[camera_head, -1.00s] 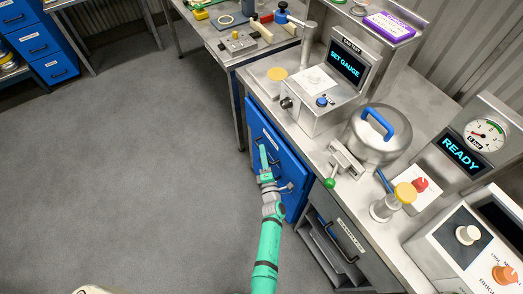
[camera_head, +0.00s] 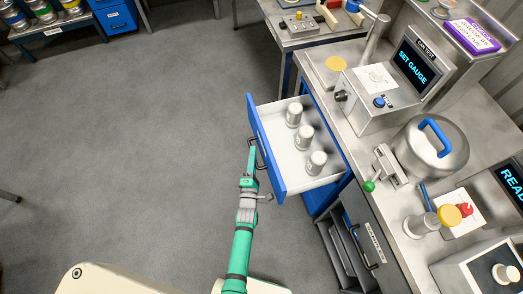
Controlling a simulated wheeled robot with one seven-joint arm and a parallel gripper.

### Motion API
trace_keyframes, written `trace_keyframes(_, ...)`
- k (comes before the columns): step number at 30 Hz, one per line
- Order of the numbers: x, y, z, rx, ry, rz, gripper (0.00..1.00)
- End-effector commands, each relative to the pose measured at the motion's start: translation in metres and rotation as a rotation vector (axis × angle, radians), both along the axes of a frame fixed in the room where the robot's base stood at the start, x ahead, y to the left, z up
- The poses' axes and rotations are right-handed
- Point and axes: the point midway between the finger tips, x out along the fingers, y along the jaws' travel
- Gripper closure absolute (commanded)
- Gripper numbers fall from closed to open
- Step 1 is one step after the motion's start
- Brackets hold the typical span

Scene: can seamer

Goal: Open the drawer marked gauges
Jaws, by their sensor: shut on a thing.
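The blue drawer (camera_head: 264,144) under the workbench stands pulled out, with a white interior. Several white-and-grey cylindrical pieces (camera_head: 304,137) stand upright in a row inside it. The drawer's marking cannot be read from here. Its dark bar handle (camera_head: 252,141) is on the front face, at the left. My gripper (camera_head: 252,156) is at that handle, shut on it, with my green arm reaching up from the bottom of the picture. The fingertips are small and partly hidden against the drawer front.
The workbench (camera_head: 328,95) above carries a "SET GAUGE" machine (camera_head: 385,90) and a lidded metal pot (camera_head: 430,150). A grey cabinet front (camera_head: 362,235) with a handle is below right. Grey floor (camera_head: 130,150) to the left is clear.

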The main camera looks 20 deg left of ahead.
Motion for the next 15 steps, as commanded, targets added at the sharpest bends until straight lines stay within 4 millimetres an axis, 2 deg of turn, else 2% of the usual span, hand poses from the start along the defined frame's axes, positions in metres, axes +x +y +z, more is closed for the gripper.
trace_keyframes(6,-0.009,0.015,0.0,0.0,0.0,0.0,1.0)
trace_keyframes(15,-0.012,0.019,0.0,0.0,-0.001,0.002,1.0)
